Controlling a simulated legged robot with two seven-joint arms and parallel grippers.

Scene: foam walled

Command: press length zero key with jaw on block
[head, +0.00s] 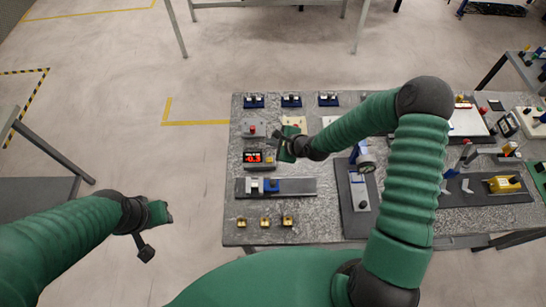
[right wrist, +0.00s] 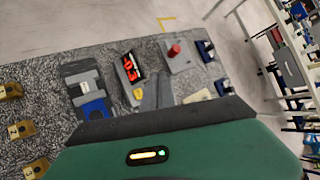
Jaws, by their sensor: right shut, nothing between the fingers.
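The length readout (head: 252,156) is a small box with red digits that look like -0.3. It also shows in the right wrist view (right wrist: 131,68).
A box with a red button (head: 252,130) stands behind the readout. Several blue fixtures (head: 291,101) line the back edge, and small yellow blocks (head: 265,221) line the front. A dial gauge stand (head: 363,163) stands to the right. Floor left of the table is clear.

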